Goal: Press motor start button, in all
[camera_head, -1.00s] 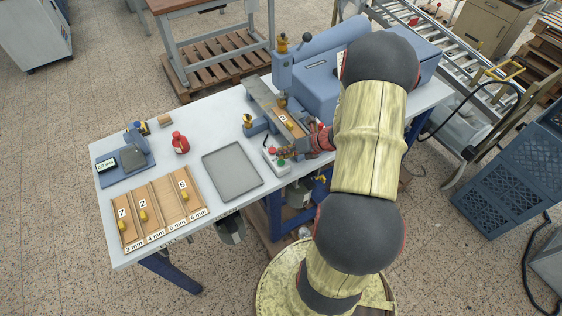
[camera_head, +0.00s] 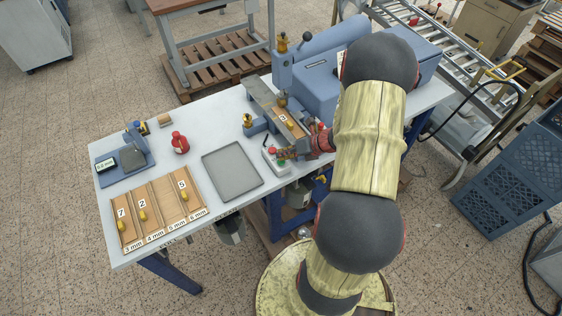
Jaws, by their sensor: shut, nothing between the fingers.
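The white control box (camera_head: 272,163) sits near the front edge of the worktable, left of my arm. It carries a red button (camera_head: 271,150) and a green button (camera_head: 281,162). My gripper (camera_head: 284,155) is shut and empty, with its fingertips at the box's button face, close to the green button. I cannot tell whether they touch it. The blue machine (camera_head: 318,88) stands just behind, with a wooden piece (camera_head: 290,121) and a number tag on its bed.
On the worktable (camera_head: 225,128), a grey tray (camera_head: 232,171), a wooden rack (camera_head: 158,207) with numbered pieces, a red object (camera_head: 180,143) and a blue gauge (camera_head: 126,153) lie to the left. A yellow-topped object (camera_head: 247,120) stands beside the machine.

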